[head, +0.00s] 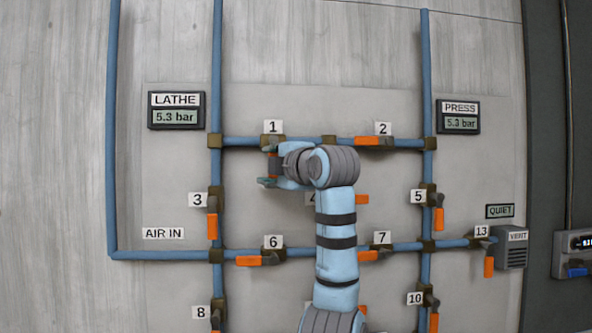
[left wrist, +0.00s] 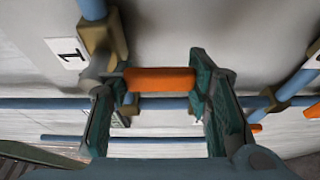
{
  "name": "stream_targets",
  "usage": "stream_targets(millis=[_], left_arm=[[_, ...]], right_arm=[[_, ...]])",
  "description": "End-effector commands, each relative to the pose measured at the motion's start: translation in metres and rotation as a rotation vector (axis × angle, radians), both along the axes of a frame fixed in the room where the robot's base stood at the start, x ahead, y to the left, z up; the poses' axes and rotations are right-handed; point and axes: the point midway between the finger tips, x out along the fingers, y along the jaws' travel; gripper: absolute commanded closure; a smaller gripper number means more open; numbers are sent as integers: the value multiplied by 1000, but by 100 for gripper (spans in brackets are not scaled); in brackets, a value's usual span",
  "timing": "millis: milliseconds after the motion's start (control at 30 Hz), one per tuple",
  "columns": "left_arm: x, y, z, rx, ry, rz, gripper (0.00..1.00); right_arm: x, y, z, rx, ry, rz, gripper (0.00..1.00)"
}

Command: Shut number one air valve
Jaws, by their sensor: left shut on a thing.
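The number one air valve (head: 272,140) sits on the upper horizontal blue pipe under the plate marked 1. Its orange handle (head: 274,167) points down, across the pipe. My left gripper (head: 271,166) is at this handle, with one finger near its upper end and one near its lower end. In the left wrist view the orange handle (left wrist: 160,79) spans between the two fingers of the gripper (left wrist: 162,100), and the number 1 plate (left wrist: 67,54) shows beside the valve body. My right gripper is not in view.
Valve 2 (head: 374,141) is to the right, its handle along the same pipe. Valve 3 (head: 213,216) is lower left, valve 6 (head: 258,259) below. My forearm hides part of the panel's middle. The LATHE gauge (head: 176,110) and PRESS gauge (head: 459,117) both read 5.3 bar.

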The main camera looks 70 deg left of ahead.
Motion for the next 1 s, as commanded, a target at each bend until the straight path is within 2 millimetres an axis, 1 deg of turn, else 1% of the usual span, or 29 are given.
stream_targets(millis=[33,167,533,567,600,667,700,900,1000], left_arm=[[-4,1,-3,-10,-9,11,100],[-9,3,-2,-14,-25,20,100],[-9,3,-2,-15,-30,19,100],[-9,3,-2,-15,-29,19,52],[-9,3,-2,-16,-29,18,45],[-8,3,-2,-14,-29,17,36],[-8,3,-2,-14,-29,17,33],[-8,3,-1,-11,-27,16,33],[-7,1,-1,-10,-27,15,33]], right_arm=[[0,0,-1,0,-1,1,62],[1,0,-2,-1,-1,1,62],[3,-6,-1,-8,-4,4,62],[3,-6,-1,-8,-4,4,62],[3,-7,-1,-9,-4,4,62],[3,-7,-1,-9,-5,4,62],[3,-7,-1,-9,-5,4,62],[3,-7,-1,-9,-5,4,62],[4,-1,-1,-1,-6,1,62]])
